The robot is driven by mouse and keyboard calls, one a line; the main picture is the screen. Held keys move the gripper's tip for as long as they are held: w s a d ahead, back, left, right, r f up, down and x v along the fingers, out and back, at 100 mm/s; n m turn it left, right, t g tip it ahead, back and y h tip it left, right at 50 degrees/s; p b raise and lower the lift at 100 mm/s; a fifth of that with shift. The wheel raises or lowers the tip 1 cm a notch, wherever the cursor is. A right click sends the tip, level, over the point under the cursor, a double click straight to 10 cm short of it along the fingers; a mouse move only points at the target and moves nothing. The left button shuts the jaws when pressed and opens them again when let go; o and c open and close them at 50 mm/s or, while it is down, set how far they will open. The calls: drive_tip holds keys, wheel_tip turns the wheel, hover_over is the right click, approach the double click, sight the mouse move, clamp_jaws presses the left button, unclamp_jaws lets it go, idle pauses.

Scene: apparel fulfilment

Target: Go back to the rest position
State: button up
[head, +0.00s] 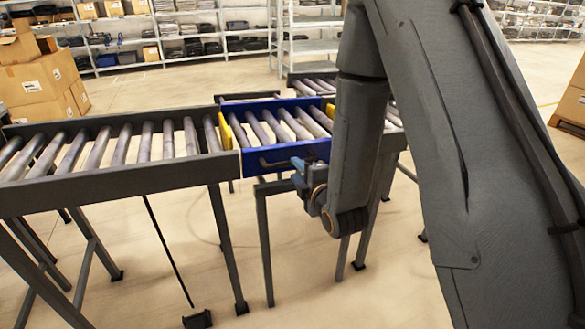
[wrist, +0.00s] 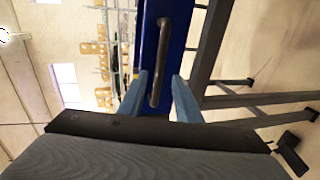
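My gripper (head: 298,172) is in front of the blue conveyor gate section (head: 290,151), close to its dark bar handle (head: 272,163). In the wrist view my gripper (wrist: 161,76) has its two blue fingers spread apart. The handle (wrist: 161,50) appears between the fingers, with gaps on both sides. I cannot tell how deep it sits between them. The blue panel (wrist: 180,30) is behind it. The gate section lies level, in line with the roller conveyor. My arm hides part of its right side.
A grey roller conveyor (head: 105,185) on dark legs runs to the left. Cardboard boxes (head: 40,85) stand at the far left and a box (head: 570,105) at the right edge. Stocked shelves (head: 180,30) line the back. Open floor lies in front.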

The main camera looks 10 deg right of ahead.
drive_tip(key=shift+v, duration=1.15)
drive_tip(key=s+d+m+g+h+p, duration=0.2)
drive_tip(key=s+d+m+g+h, duration=0.2)
drive_tip(key=s+d+m+g, duration=0.55)
drive_tip(key=s+r+m+g, duration=0.2)
drive_tip(key=s+m, duration=0.3)
drive_tip(key=s, duration=0.3)
drive_tip(key=s+r+m+g, duration=0.3)
drive_tip(key=s+m, duration=0.3)
drive_tip(key=s, duration=0.2)
drive_tip(key=shift+s+d+p, duration=0.3)
drive_tip(key=shift+s+d, duration=0.05)
drive_tip(key=shift+g, duration=0.25)
